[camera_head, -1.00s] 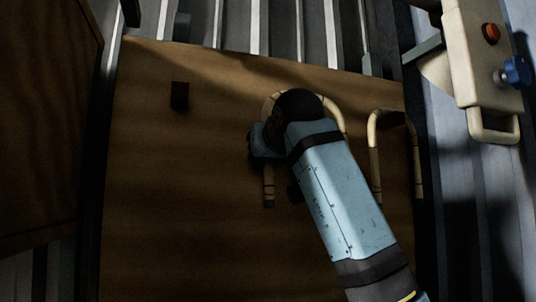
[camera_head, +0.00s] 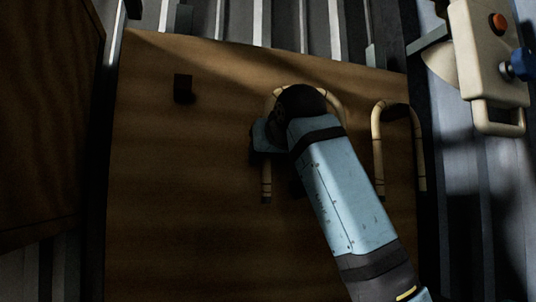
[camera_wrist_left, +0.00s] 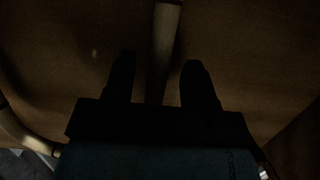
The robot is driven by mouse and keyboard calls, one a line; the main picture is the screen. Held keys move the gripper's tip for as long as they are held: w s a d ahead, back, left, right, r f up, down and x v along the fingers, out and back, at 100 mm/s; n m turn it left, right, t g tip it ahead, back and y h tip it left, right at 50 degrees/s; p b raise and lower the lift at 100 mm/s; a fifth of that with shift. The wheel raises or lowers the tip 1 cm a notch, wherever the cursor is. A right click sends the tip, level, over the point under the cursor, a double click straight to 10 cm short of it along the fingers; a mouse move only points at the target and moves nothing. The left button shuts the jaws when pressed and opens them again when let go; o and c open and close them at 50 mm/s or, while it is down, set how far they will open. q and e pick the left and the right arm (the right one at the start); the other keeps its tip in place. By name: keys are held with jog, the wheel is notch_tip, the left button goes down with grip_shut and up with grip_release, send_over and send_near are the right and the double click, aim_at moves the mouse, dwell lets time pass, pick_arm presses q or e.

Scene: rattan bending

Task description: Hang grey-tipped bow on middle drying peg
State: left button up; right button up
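A pale cane bow (camera_head: 267,180) with a dark grey tip hangs against the brown board in the middle of the head view. Its arch shows on both sides of my left wrist, which hides the middle peg and whatever supports the bow there. My left gripper (camera_head: 263,136) is at the bow's left leg. In the left wrist view its two dark fingers (camera_wrist_left: 160,78) stand apart, with a cane leg (camera_wrist_left: 165,40) between them and a gap on each side. My right gripper is not in view.
A second bow (camera_head: 378,145) hangs over a dark peg at the right of the board (camera_head: 180,200). A bare dark peg (camera_head: 183,88) sticks out at the left. A beige box (camera_head: 485,50) with an orange button and blue knob is at the upper right.

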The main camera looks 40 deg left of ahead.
pick_arm(q)
jog(key=shift+d, duration=0.1)
jog(key=b+v, duration=0.1)
jog(key=v, duration=1.2)
jog(key=shift+s+d+b, duration=0.25)
jog(key=shift+s+b, duration=0.05)
jog(key=shift+b, duration=0.05)
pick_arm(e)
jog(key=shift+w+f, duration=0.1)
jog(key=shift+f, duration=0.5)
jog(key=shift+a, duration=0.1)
pick_arm(q)
jog(key=s+d+b, duration=0.4)
jog(key=d+b, duration=0.3)
jog(key=d, duration=0.1)
jog(key=shift+b, duration=0.3)
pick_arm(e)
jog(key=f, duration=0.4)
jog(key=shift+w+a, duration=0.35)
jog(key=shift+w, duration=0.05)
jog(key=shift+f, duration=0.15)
